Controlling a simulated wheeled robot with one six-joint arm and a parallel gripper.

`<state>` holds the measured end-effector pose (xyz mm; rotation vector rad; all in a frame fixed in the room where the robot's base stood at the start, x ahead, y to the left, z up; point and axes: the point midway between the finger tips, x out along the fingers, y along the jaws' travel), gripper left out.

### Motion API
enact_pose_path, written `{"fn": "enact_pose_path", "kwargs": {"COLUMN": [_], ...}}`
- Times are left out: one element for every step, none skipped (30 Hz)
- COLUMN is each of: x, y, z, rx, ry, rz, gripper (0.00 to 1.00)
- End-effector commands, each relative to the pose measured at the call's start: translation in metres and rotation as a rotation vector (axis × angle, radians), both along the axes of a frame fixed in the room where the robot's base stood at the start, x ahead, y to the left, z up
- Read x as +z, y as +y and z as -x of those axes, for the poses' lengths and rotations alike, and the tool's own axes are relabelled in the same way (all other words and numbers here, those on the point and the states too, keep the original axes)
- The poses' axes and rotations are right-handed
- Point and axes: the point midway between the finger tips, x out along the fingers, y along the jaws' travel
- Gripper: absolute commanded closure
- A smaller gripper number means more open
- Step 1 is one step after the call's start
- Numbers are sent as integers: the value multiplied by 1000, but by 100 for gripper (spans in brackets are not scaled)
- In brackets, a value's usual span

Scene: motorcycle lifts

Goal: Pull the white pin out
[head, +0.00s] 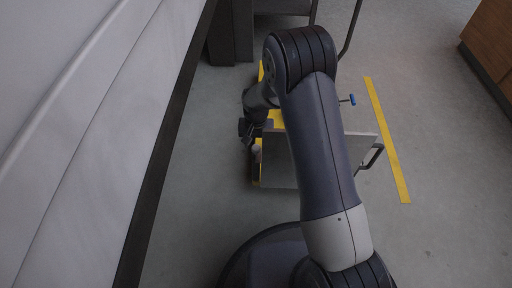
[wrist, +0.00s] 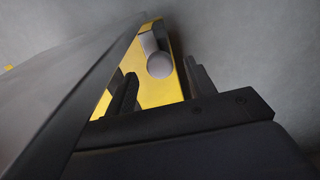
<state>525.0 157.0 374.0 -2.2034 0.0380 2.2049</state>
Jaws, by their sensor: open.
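The white pin (wrist: 159,64) shows in the wrist view as a pale round knob on a short stem, against a yellow part (wrist: 150,92) of the lift. In the head view a small pale knob (head: 257,153) shows at the left edge of the lift, just below my gripper (head: 247,133). In the wrist view my gripper (wrist: 162,82) is open, with one dark finger on each side of the knob as pictured. The knob appears between and beyond the fingers; I cannot tell whether they touch it. The pin's far end is hidden.
The lift's grey plate (head: 361,152) stands right of my gripper, partly behind my arm. A blue-handled pin (head: 351,99) sticks out on its right. A pale panelled wall or body (head: 90,120) fills the left. Grey floor (head: 430,230) is clear at right, beyond a yellow line (head: 388,140).

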Motion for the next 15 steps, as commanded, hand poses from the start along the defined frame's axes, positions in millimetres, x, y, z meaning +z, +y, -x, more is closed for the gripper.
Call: {"fn": "enact_pose_path", "kwargs": {"x": [-8, -11, -13, -15, -16, -17, -17, -17, -17, -17, -17, -17, -17, -17, -17], "y": [0, 0, 0, 0, 0, 0, 0, 0, 0, 0, 0, 0, 0, 0, 0], "z": [0, 0, 0, 0, 0, 0, 0, 0, 0, 0, 0, 0, 0, 0, 0], "rx": [0, 0, 0, 0, 0, 0, 0, 0, 0, 0, 0, 0, 0, 0, 0], "ry": [1, 1, 0, 0, -1, -1, -1, -1, -1, -1, -1, -1, -1, -1, -1], "rz": [0, 0, 0, 0, 0, 0, 0, 0, 0, 0, 0, 0, 0, 0, 0], "gripper": [48, 48, 48, 48, 48, 48, 48, 48, 48, 48, 48, 48, 48, 48, 50]}}
